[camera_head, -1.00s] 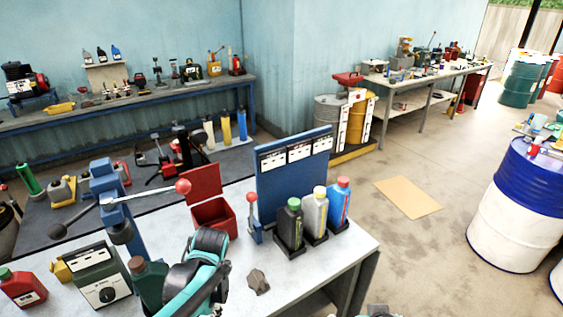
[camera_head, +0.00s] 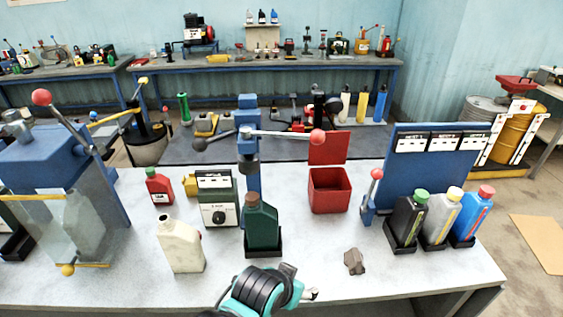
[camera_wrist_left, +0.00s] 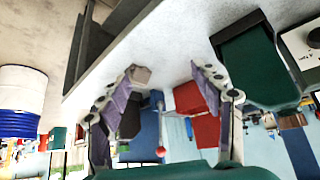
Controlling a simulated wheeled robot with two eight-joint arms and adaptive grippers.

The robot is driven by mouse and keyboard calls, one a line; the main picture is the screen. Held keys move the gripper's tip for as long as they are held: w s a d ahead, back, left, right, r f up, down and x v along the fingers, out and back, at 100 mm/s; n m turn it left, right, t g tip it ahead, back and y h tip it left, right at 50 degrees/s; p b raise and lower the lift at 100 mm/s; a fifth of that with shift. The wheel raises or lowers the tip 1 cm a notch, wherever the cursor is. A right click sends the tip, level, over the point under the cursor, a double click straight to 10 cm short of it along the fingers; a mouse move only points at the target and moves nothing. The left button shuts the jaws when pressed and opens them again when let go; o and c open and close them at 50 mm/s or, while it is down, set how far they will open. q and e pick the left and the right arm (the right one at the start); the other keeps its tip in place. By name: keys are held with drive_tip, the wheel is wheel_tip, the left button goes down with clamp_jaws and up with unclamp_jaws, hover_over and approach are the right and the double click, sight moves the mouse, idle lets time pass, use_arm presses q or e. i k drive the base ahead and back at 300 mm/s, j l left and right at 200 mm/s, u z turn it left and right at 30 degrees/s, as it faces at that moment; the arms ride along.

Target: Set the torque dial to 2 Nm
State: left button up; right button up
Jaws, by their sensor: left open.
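A grey-green box (camera_head: 212,186) with a white front stands on the workbench, left of the green bottle. Its round black dial (camera_head: 218,216) faces me; the setting is too small to read. Part of the dial shows at the upper right edge of the left wrist view (camera_wrist_left: 314,38), where the scene appears upside down. My left gripper (camera_wrist_left: 170,82) is open and empty, its fingers spread above the bench and apart from the dial. In the head view a teal arm link of mine shows at the bottom centre, with the fingers largely hidden. My right gripper is not in view.
A dark green bottle (camera_head: 262,222) in a black holder stands right of the dial box. A cream jug (camera_head: 181,245) stands in front of it, and a red bottle (camera_head: 158,186) stands left. A red open box (camera_head: 329,190) and crumpled grey piece (camera_head: 354,261) lie further right.

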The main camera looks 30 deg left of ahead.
sight(219, 217)
drive_tip(key=u, duration=1.55)
